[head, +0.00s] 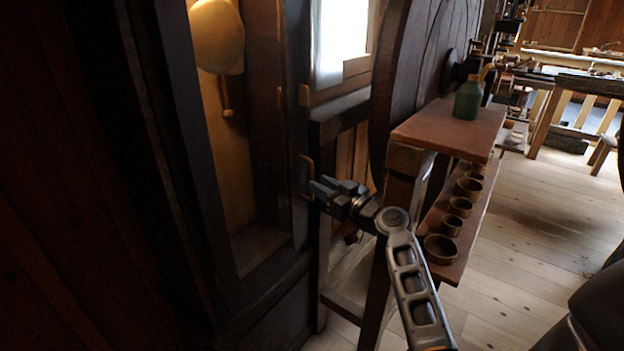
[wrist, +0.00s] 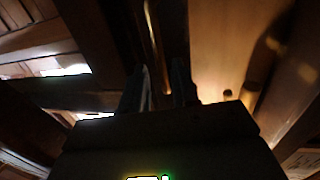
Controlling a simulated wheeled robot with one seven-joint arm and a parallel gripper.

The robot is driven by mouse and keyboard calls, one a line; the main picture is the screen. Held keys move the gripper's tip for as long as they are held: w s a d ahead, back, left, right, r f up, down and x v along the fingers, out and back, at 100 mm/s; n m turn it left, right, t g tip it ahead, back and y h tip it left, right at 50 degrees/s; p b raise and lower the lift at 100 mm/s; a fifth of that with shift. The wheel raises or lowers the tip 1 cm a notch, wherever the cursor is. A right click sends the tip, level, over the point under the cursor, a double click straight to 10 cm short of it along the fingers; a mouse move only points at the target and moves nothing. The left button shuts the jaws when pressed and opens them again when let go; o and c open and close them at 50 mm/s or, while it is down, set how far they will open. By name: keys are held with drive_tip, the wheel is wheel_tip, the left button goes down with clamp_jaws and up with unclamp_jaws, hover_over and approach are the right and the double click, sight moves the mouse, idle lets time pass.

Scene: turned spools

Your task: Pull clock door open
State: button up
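The clock is a tall dark wooden case (head: 270,110) at the left of the head view. Its pale interior and a yellow pendulum bob (head: 217,38) show through the front. A small brass handle (head: 307,172) sits on the dark upright at the right of this opening. My gripper (head: 318,187) is just right of the handle, its fingers pointing left toward it. In the wrist view the two dark fingers (wrist: 162,88) stand apart with a narrow gap. A thin brassy strip (wrist: 153,38) shows beyond them. I cannot tell whether the fingers touch the handle.
Right of my arm stands a reddish-brown shelf unit (head: 420,128) with a green bottle (head: 468,99) on top and several brass cups (head: 441,248) below. A large round wooden piece (head: 415,60) rises behind it. The plank floor (head: 530,220) at right is open.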

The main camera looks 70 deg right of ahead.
sight(312, 196)
drive_tip(key=shift+p+x, duration=0.35)
drive_tip(key=shift+x, duration=1.85)
clamp_jaws()
